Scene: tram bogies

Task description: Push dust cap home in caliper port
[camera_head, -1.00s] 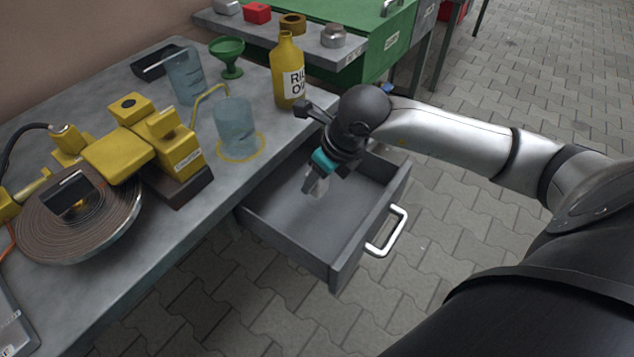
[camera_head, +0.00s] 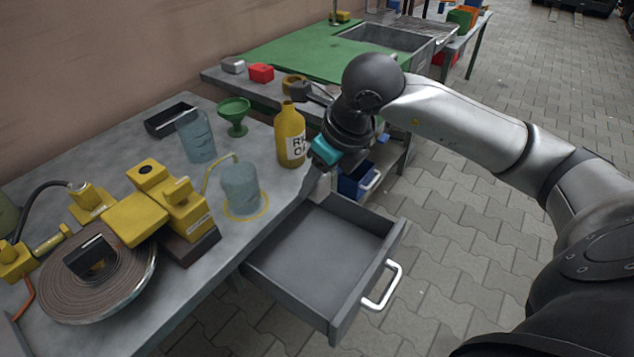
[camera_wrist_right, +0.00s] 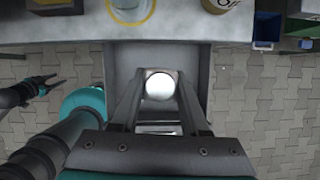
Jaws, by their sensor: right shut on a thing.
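The yellow caliper (camera_head: 135,218) sits on the grey workbench at the left of the head view, with a dark round opening (camera_head: 146,169) on its upper block. My right gripper (camera_head: 318,174) is above the open drawer, near the bench edge and well right of the caliper. In the right wrist view it (camera_wrist_right: 160,100) is shut on a pale round piece, seemingly the dust cap (camera_wrist_right: 160,86). In the head view the piece is hidden or too small to tell. My left gripper does not show in the head view; dark parts at the wrist view's left may belong to it.
The pulled-out drawer (camera_head: 262,268) looks empty. On the bench are a yellow bottle (camera_head: 291,140), a blue jar (camera_head: 240,186), a second jar (camera_head: 196,138), a green funnel (camera_head: 234,112) and a coiled disc (camera_head: 75,300). A blue bin (camera_head: 352,184) stands beyond the drawer.

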